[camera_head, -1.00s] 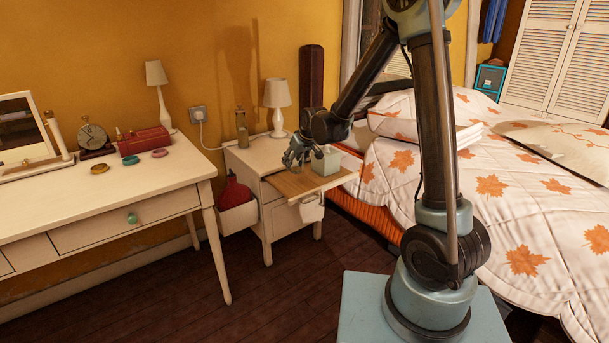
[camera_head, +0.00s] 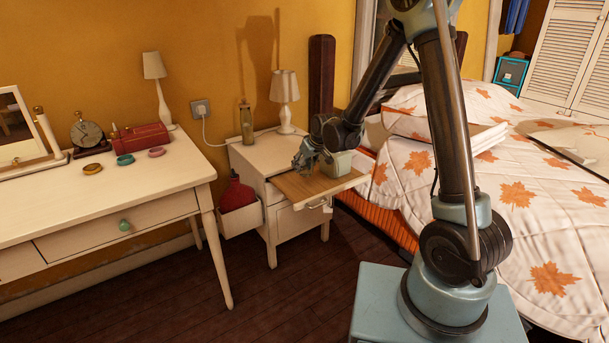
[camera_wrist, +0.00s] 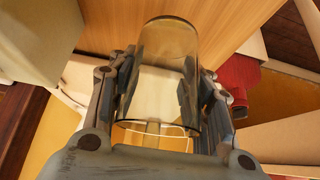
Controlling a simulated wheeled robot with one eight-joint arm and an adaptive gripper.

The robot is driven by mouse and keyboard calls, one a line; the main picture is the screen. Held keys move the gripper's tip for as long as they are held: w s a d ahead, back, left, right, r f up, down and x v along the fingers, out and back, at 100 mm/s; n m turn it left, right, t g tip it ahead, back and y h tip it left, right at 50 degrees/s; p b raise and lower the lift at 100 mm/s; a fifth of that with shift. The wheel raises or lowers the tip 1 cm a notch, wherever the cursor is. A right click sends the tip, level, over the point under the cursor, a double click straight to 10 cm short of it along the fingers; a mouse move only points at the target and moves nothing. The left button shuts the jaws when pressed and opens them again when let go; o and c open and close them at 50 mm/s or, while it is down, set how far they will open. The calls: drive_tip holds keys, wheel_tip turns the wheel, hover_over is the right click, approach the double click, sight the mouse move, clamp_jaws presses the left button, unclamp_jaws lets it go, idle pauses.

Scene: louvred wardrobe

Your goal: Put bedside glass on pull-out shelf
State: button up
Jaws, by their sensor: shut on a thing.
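My gripper (camera_head: 306,160) is over the wooden pull-out shelf (camera_head: 296,188) of the white bedside cabinet (camera_head: 285,224). In the wrist view my gripper (camera_wrist: 158,95) is shut on a clear, slightly brown glass (camera_wrist: 168,34), with one finger on each side of it. The glass's rounded far end shows against the shelf's wood (camera_wrist: 115,22). I cannot tell whether it touches the shelf. In the head view the glass cannot be made out at the gripper.
A pale green box (camera_head: 338,164) stands on the shelf just right of my gripper. A lamp (camera_head: 285,88) and a bottle-like object (camera_head: 246,122) stand on the cabinet behind. A red hot-water bottle (camera_head: 237,193) sits in the side pocket. The bed (camera_head: 400,165) is close at right.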

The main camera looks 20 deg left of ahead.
sight(311, 161)
drive_tip(key=shift+s+f, duration=0.1)
drive_tip(key=shift+f, duration=2.1)
drive_tip(key=o, duration=1.2)
drive_tip(key=shift+r, duration=0.1)
drive_tip(key=shift+v, duration=5.95)
